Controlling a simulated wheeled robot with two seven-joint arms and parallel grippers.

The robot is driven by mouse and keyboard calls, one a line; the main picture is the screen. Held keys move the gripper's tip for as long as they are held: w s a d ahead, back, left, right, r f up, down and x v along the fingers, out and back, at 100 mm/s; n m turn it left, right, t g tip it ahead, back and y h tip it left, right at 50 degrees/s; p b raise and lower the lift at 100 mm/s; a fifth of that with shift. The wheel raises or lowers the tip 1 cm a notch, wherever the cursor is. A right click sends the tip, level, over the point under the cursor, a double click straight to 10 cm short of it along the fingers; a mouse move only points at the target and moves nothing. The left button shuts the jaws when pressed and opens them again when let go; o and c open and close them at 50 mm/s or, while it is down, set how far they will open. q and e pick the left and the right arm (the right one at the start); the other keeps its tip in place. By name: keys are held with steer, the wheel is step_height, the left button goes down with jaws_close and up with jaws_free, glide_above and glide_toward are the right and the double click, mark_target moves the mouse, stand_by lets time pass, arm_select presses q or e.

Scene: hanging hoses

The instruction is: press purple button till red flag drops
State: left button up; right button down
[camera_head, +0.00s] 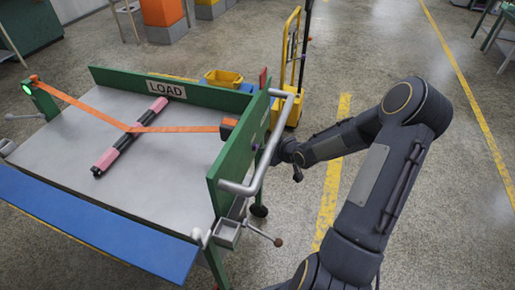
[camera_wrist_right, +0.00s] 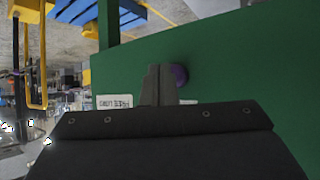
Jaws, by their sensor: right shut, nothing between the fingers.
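The purple button (camera_wrist_right: 180,75) sits on the outer face of the green side panel (camera_wrist_right: 235,70) in the right wrist view. My right gripper (camera_wrist_right: 158,68) is shut and empty. In that view its fingertips are just left of the button and overlap its edge; I cannot tell whether they touch it. In the head view my right gripper (camera_head: 270,157) is at the panel's outer side, partly hidden behind the grey rail. A red flag (camera_head: 263,78) stands upright at the panel's far end. My left gripper is not in view.
A curved grey rail (camera_head: 262,165) runs along the panel beside my right gripper. The cart's grey top (camera_head: 170,190) holds a pink and black bar (camera_head: 130,137) under an orange strap (camera_head: 95,109). A yellow hand truck (camera_head: 291,60) stands behind. Floor to the right is open.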

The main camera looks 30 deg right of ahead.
steer(key=shift+w+a+r+b, duration=0.2)
steer(key=shift+w+a+b, duration=0.3)
steer(key=shift+w, duration=0.1)
stand_by(0.5)
stand_by(0.8)
steer(key=shift+d+r, duration=0.1)
steer(key=shift+s+d+p, duration=0.65)
steer(key=shift+s+p, duration=0.1)
steer(key=shift+p, duration=0.15)
